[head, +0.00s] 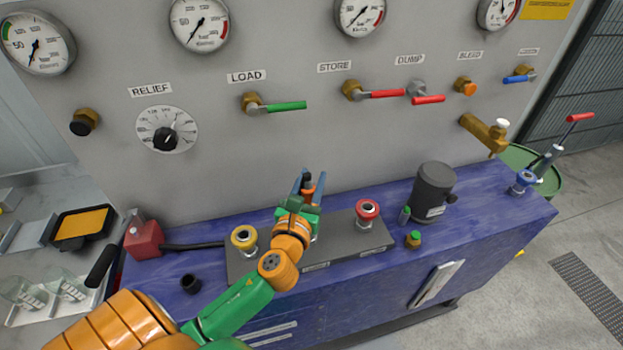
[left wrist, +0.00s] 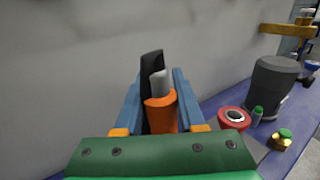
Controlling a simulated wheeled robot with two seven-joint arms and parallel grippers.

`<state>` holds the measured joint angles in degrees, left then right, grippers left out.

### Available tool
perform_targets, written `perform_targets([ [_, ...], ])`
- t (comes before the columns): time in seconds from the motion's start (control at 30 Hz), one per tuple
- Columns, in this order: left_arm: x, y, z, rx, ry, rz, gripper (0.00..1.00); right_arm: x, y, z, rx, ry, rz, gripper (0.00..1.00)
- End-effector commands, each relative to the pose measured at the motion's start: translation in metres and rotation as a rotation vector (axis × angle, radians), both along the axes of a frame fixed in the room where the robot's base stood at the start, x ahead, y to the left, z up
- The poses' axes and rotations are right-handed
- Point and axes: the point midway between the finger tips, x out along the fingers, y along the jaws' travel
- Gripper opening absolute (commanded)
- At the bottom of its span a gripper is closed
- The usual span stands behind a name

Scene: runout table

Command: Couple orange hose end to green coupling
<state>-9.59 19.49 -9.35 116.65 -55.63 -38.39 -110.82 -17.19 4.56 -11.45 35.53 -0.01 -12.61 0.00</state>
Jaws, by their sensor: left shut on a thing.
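My left gripper (head: 308,184) is over the grey manifold block, in front of the panel. In the left wrist view its blue fingers (left wrist: 158,108) are shut on the orange hose end (left wrist: 160,113), an orange cylinder with a grey tip pointing up and away. A dark upright piece stands right beside the tip. In the head view a little of the orange end (head: 309,190) shows between the fingers. No green coupling can be told for sure; the middle of the manifold is hidden by my wrist, and green there may be my gripper's. My right gripper is not in view.
The manifold block (head: 345,240) carries a yellow coupling (head: 244,238) and a red coupling (head: 367,210). A dark cylinder (head: 434,188), a green-capped brass fitting (head: 414,239) and a blue coupling (head: 526,178) stand to the right on the blue bench (head: 480,215). The gauge panel rises behind.

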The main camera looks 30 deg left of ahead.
Motion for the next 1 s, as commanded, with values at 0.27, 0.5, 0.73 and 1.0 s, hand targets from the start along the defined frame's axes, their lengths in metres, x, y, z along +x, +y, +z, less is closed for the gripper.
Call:
perform_targets([
  [0.27, 0.000, 0.000, -0.008, 0.000, 0.000, 0.000, 0.00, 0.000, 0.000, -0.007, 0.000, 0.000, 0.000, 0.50],
  [0.5, 0.000, 0.000, -0.014, 0.000, 0.000, 0.000, 0.00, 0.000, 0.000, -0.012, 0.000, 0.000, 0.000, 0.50],
  [0.73, 0.000, 0.000, -0.020, 0.000, 0.000, 0.000, 0.00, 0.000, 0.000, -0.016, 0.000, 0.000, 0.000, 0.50],
  [1.0, 0.000, 0.000, -0.026, 0.000, -0.001, 0.000, 0.00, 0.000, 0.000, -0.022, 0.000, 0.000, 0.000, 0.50],
])
